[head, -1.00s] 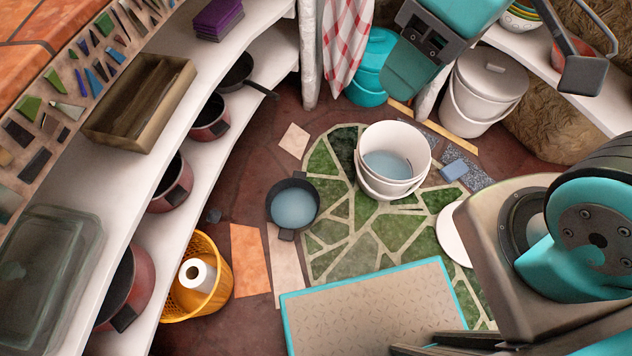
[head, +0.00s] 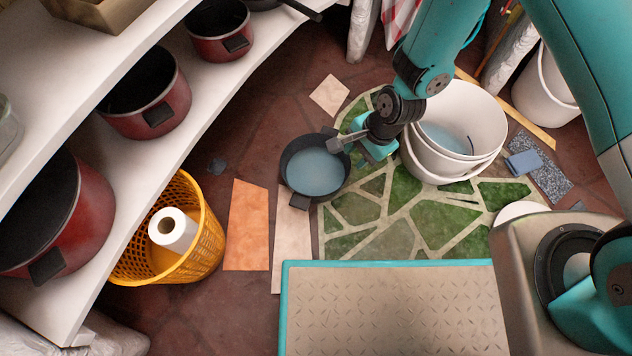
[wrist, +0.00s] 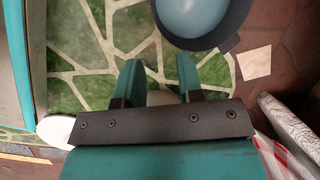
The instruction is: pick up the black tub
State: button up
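The black tub (head: 311,142) is a round dark pan-like vessel with pale blue water in it and small handle tabs. It stands upright on the floor at the left edge of the green mosaic. My gripper (head: 354,150) is at its right side, in front of the white bucket in the head view, and partly overlaps the tub's rim. In the wrist view my gripper (wrist: 160,62) has its two teal fingers spread with nothing between them. The tub's rim (wrist: 197,44) lies beyond the fingertips, up and to the right. Contact is not visible.
A white bucket (head: 415,160) with water stands close right of the tub. A yellow basket (head: 205,235) with a paper roll (head: 173,230) is at the left, by the shelves (head: 215,115) of red pots. A blue sponge (head: 525,162) lies at the right. Orange and pale tiles lie below.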

jog(key=m+b, duration=0.1)
jog(key=b, duration=0.6)
send_over(334, 193)
jog(key=d, duration=0.2)
notch_tip(334, 193, down, 15)
jog(key=b+x, duration=0.5)
jog(key=x, duration=0.1)
jog(key=shift+a+f+b, duration=0.1)
jog(key=shift+a+b, duration=0.1)
jog(key=shift+b, duration=0.1)
grip_shut()
jog(key=shift+s, duration=0.1)
